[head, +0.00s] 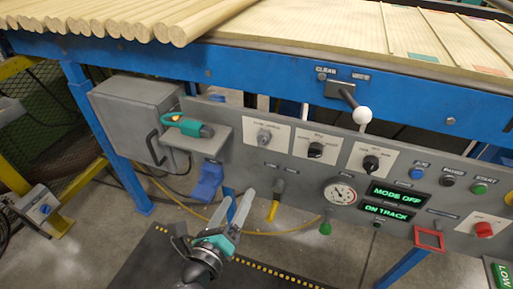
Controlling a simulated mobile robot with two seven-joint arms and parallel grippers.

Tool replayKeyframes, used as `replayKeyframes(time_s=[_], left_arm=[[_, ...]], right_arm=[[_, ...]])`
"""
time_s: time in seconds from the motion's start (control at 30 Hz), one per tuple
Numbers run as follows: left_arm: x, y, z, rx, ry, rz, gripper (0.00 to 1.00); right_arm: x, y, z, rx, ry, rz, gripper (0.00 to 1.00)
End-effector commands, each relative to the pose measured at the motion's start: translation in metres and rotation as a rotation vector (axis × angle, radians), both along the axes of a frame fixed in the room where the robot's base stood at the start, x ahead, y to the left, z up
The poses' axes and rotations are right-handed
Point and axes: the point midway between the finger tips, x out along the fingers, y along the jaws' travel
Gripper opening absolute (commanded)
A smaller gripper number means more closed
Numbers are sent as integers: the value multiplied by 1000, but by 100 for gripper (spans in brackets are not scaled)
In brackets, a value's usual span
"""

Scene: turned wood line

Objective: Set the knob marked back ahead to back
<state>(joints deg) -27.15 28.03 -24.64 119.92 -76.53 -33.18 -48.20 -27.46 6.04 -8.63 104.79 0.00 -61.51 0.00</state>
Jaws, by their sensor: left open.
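Three rotary knobs on white plates sit on the grey control panel: a grey knob (264,136) on the left, a black knob (316,150) in the middle and a black knob (371,163) on the right. Their lettering is too small to read, so I cannot tell which is marked back ahead, nor its setting. My left gripper (236,196) is open and empty, its two fingers pointing up, below and left of the knobs and apart from them in the picture. My right gripper is not in view.
A lever with a white ball (362,115) stands out above the right knob. A teal and black tool (188,126) lies on a grey shelf at the left. Below the knobs are a yellow-handled valve (273,210), a gauge (340,191) and green displays reading MODE OFF (395,194) and ON TRACK.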

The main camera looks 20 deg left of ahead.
Motion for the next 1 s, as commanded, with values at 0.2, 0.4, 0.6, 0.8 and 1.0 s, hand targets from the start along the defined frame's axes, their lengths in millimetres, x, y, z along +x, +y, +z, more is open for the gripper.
replayKeyframes(time_s=[0.2,0.4,0.6,0.8,1.0], left_arm=[[-3,-11,38,97,-121,-32,74],[10,-11,42,103,-130,-33,74],[37,-12,42,102,-130,-32,74],[66,-13,42,100,-130,-32,74],[95,-14,41,101,-128,-33,74]], right_arm=[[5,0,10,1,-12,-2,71],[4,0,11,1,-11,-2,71],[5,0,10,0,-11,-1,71],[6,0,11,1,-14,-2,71],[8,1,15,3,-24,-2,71]])
